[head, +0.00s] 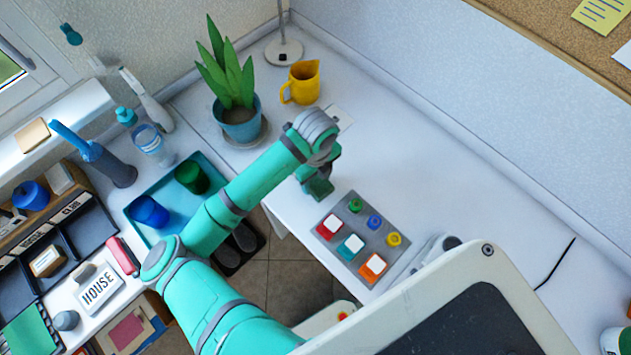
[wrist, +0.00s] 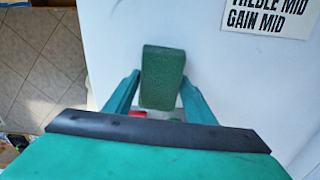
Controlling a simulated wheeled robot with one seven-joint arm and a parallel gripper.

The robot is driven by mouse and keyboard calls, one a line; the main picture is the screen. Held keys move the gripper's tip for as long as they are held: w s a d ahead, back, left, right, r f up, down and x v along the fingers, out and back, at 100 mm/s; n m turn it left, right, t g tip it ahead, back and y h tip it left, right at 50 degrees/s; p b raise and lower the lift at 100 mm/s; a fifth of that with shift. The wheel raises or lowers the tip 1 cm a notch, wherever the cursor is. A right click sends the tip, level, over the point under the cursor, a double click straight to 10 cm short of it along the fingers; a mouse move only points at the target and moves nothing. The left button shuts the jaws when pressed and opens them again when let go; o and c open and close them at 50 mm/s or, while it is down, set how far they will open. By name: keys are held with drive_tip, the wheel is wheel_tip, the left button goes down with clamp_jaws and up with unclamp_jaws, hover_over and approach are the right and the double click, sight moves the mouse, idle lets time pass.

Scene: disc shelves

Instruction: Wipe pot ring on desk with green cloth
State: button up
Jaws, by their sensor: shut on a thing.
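My gripper (wrist: 160,88) is shut on the green cloth (wrist: 163,70), which looks like a thick folded block between the two teal fingers. In the head view my gripper (head: 318,180) hangs over the front edge area of the white desk (head: 420,185), with the dark green cloth (head: 321,190) at its lower end. I cannot tell whether the cloth touches the desk. The potted plant's blue pot (head: 238,124) stands on a saucer at the back left of the desk. I see no clear pot ring; my arm hides part of the desk.
A yellow jug (head: 302,82) and a lamp base (head: 284,52) stand behind. A grey tray (head: 388,222) with coloured blocks lies right of my gripper. A printed card (wrist: 268,17) lies on the desk, top right in the wrist view.

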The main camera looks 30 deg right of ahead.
drive_tip(key=shift+w+r, duration=0.2)
drive_tip(key=shift+r, duration=0.6)
drive_tip(key=shift+w+r, duration=0.2)
drive_tip(key=shift+r, duration=0.55)
drive_tip(key=shift+s+d+r, duration=0.15)
drive_tip(key=shift+r, duration=0.2)
drive_tip(key=shift+s+d+r, duration=0.15)
drive_tip(key=shift+r, duration=0.2)
drive_tip(key=shift+a+r, duration=0.45)
drive_tip(key=shift+r, duration=0.15)
drive_tip(key=shift+d, duration=0.2)
